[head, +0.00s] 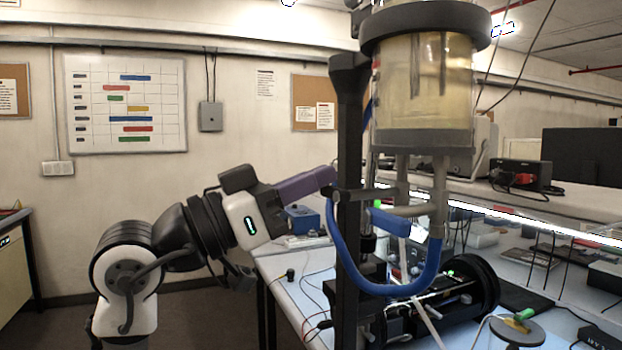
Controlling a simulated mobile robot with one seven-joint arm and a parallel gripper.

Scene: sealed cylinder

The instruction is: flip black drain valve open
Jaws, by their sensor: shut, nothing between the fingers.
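A clear cylinder (423,85) with pale yellow liquid hangs between a black top ring and a dark bottom plate, on a black upright post (349,215). Grey pipes (438,195) come down from its base. A blue tube (385,291) loops in a U below them. A blue lever-like piece (390,222) sits at the pipework. A small black part (368,242) beneath it may be the drain valve; I cannot tell its position. My gripper (330,178), purple, reaches from the left to the post, beside the pipework. It is shut and empty; its tips are partly hidden.
A bench (290,280) below holds a black cylindrical device (470,285), cables and a blue box (302,219). A round grey stand (517,330) is at front right. A shelf with equipment runs behind on the right. The floor at left is clear.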

